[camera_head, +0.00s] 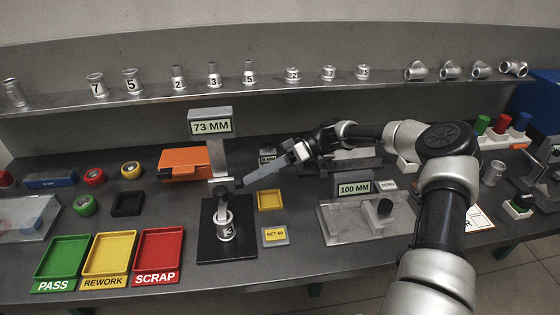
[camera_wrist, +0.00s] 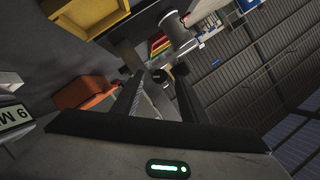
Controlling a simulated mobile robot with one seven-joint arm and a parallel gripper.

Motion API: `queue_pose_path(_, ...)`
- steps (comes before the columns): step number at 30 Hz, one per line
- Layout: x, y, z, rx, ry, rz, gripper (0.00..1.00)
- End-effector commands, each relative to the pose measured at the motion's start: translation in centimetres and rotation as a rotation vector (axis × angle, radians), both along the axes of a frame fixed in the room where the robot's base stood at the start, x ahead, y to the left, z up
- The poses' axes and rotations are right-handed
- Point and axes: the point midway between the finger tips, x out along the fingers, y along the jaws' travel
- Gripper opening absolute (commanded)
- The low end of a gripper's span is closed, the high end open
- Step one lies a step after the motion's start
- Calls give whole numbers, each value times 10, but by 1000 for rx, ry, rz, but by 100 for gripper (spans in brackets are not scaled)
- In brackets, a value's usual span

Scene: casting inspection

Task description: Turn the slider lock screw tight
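The gauge stands mid-bench in the head view, with a "73 MM" display (camera_head: 211,127) above its grey upright (camera_head: 217,158). Its slider (camera_head: 221,181) sits low, over a silver casting (camera_head: 226,222) on a black plate (camera_head: 208,245). My gripper (camera_head: 240,182) reaches in from the right, close beside the slider. In the wrist view my gripper's two fingers (camera_wrist: 158,88) are apart. A small dark round knob, seemingly the lock screw (camera_wrist: 160,75), shows between or just beyond the fingertips. I cannot tell whether they touch it. The screw is not distinct in the head view.
Green (camera_head: 62,257), yellow (camera_head: 108,255) and red (camera_head: 159,251) trays lie at the front left. A "100 MM" block (camera_head: 354,189) stands right. Castings line the shelf (camera_head: 270,93).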

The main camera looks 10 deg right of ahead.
Motion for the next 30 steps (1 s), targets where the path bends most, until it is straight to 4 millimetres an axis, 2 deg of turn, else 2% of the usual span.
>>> queue_pose_path(12, 30, -92, 26, -2, -3, -5, 40)
queue_pose_path(17, 39, -123, 34, -3, -2, -5, 40)
queue_pose_path(24, 45, -145, 41, -1, -1, -3, 40)
queue_pose_path(30, 46, -149, 42, -1, -1, -1, 40)
